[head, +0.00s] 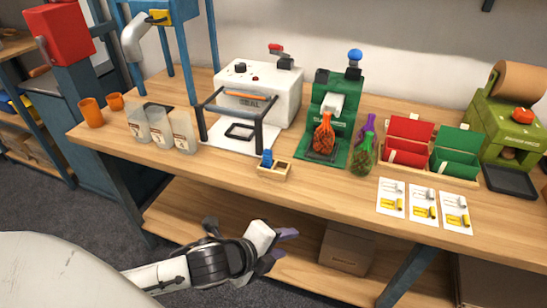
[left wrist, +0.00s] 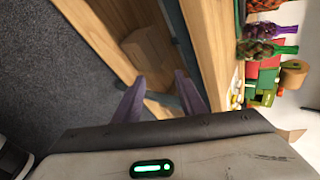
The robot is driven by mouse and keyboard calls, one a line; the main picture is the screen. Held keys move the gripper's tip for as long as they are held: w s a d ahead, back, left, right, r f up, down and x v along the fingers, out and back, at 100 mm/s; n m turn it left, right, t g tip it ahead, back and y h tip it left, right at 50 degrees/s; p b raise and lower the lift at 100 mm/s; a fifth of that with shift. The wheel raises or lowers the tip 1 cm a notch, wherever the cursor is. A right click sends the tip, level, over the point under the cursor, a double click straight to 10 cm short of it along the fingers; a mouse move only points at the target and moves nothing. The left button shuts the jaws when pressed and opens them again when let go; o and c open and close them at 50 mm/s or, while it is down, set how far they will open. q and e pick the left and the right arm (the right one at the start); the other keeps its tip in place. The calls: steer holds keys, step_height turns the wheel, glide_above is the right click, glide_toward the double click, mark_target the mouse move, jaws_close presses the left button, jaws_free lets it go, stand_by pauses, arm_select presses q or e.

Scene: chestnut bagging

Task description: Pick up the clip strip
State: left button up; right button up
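I cannot tell for sure which item is the clip strip. A small wooden holder (head: 274,171) with a blue piece (head: 267,158) stands near the table's front edge. Several white cards with yellow marks, one of them the left card (head: 391,197), lie flat at the front right. My left gripper (head: 281,248) is in front of and below the table edge, under the wooden holder in the picture. Its purple fingers are apart and empty; they also show in the left wrist view (left wrist: 160,95). My right gripper is not in view.
A green machine (head: 334,110) holds an orange net bag (head: 324,135). A white sealer (head: 257,88), clear bags (head: 160,128), orange cups (head: 91,112), and red (head: 407,139) and green (head: 457,150) bins stand on the table. A cardboard box (head: 345,248) sits on the lower shelf.

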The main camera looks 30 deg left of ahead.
arm_select(q)
steer(key=w+a+r+m+t+y, duration=0.1)
steer(key=w+a+r+m, duration=0.15)
steer(key=r+m, duration=0.2)
steer(key=w+a+r+m+y, duration=0.1)
steer(key=a+r+m, duration=0.2)
steer(key=r+m, duration=0.15)
steer(key=m+t+y, duration=0.1)
steer(key=m+y, duration=0.2)
steer(key=m, duration=0.1)
glide_toward(266, 156)
steer(key=x, duration=0.3)
steer(key=shift+w+f+p, duration=0.2)
steer(key=shift+p, duration=0.1)
steer(key=x, duration=0.5)
steer(key=shift+w+a+f, duration=0.2)
steer(key=shift+w+f, duration=0.05)
steer(key=shift+w, duration=0.05)
jaws_close()
